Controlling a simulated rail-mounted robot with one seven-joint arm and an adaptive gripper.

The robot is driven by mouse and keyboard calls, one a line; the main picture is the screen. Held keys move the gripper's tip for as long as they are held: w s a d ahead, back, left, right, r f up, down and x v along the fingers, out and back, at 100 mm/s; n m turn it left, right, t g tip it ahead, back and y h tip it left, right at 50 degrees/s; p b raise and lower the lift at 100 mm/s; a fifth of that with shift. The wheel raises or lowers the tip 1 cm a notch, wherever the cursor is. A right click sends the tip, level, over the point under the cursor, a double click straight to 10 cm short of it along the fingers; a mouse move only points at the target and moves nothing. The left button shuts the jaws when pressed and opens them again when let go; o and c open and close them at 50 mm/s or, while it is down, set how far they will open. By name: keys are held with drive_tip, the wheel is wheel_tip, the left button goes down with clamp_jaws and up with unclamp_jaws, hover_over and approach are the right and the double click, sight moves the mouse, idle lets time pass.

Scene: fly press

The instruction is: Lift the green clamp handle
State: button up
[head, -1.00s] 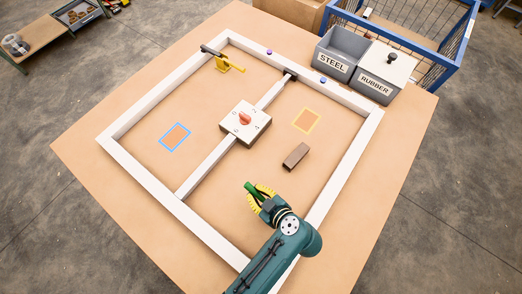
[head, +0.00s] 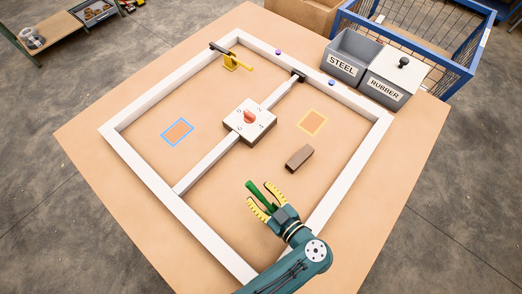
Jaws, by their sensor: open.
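The green clamp handle (head: 256,192) shows in the head view at the front of the white frame, a slim green bar slanting up to the left. My gripper (head: 259,191) has its two yellow fingers spread, one on each side of the handle. Gaps show between the fingers and the upper part of the bar. The handle's lower end and its clamp base are hidden by my gripper, so contact there cannot be told.
A brown block (head: 299,158) lies just beyond my gripper. A white box with a red knob (head: 249,117) sits on the crossbar. The white frame's right rail (head: 352,175) runs beside my arm. A yellow clamp (head: 236,62) stands at the far corner.

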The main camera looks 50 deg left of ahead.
drive_tip(key=v, duration=1.2)
drive_tip(key=shift+c, duration=0.4)
